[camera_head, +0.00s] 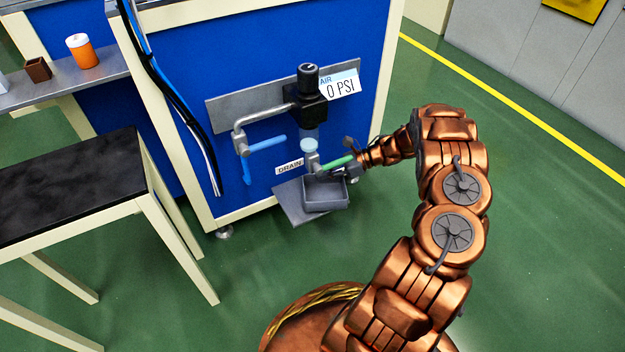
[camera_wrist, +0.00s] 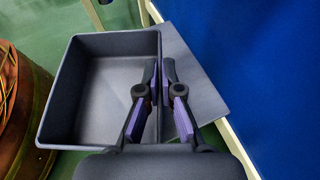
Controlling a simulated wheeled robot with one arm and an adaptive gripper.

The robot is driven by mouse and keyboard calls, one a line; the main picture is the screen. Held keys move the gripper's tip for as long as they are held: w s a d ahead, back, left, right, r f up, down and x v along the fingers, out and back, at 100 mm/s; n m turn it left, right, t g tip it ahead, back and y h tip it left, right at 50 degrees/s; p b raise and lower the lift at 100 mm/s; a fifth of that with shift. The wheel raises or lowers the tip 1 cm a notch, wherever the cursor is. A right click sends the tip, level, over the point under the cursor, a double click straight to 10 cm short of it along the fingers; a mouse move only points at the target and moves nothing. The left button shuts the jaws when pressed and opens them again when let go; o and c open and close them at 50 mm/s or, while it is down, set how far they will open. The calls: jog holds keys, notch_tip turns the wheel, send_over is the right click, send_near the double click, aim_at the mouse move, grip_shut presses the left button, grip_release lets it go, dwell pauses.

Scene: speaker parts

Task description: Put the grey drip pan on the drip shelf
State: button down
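The grey drip pan (camera_head: 326,205), a shallow open box, is upright at the drip shelf (camera_head: 290,203), a flat grey plate low on the blue panel. The pan covers part of the shelf and is offset to its right; I cannot tell whether it touches it. In the wrist view the pan (camera_wrist: 100,95) is at the left, and bare shelf (camera_wrist: 200,85) shows beside it. My gripper (camera_wrist: 161,75) has its fingers on either side of one pan wall, with a gap visible between the pads. In the head view my gripper (camera_head: 348,174) is at the pan's back right, partly hidden.
A green-handled valve (camera_head: 338,162) and a clear bowl under a black regulator (camera_head: 309,98) are just above the pan. A black-topped table (camera_head: 70,185) stands at left. Green floor on the right is clear.

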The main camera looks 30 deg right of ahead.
aim_at(313, 184)
jog(key=x, duration=0.1)
jog(key=b+x, duration=0.1)
jog(key=x, duration=0.1)
jog(key=shift+w+a+r+b, duration=0.1)
jog(key=shift+w+a+b, duration=0.15)
jog(key=shift+a, duration=0.2)
jog(key=shift+d+f, duration=0.1)
jog(key=shift+f, duration=0.15)
jog(key=shift+f+b, duration=0.2)
jog(key=shift+b, duration=0.15)
jog(key=c, duration=1.3)
grip_release()
jog(key=shift+r, duration=0.1)
jog(key=shift+r+p, duration=0.15)
jog(key=shift+p, duration=0.15)
jog(key=shift+s+d+r, duration=0.2)
jog(key=shift+d, duration=0.1)
jog(key=shift+p+v, duration=1.8)
jog(key=shift+v, duration=3.85)
